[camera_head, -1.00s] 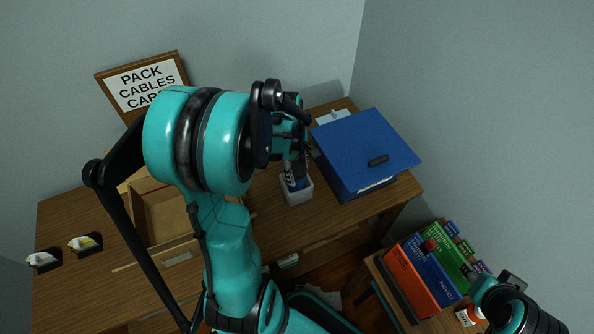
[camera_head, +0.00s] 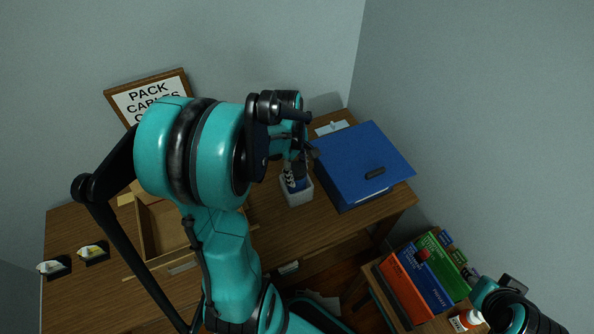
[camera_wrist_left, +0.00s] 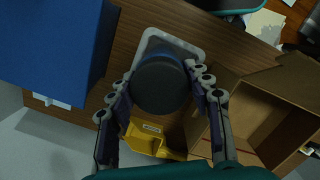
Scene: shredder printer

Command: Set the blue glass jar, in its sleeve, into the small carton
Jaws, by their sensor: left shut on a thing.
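The blue jar (camera_wrist_left: 160,85) has a dark round lid and stands upright between my left fingers in the left wrist view. My left gripper (camera_wrist_left: 161,90) is shut on it. A pale square-mouthed holder (camera_wrist_left: 193,50) surrounds or lies just below the jar; I cannot tell whether this is the sleeve. In the head view the holder (camera_head: 297,193) stands on the desk under my left gripper (camera_head: 297,178), and my arm hides most of the jar. An open brown carton (camera_head: 160,228) is left of it, partly behind my arm; it also shows in the left wrist view (camera_wrist_left: 240,95).
A large blue box (camera_head: 362,160) stands close to the right of the holder. A yellow object (camera_wrist_left: 145,138) lies near the carton. Coloured binders (camera_head: 425,275) and a white bottle (camera_head: 466,319) stand on a lower stand at right. Small black trays (camera_head: 93,254) are at the desk's left.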

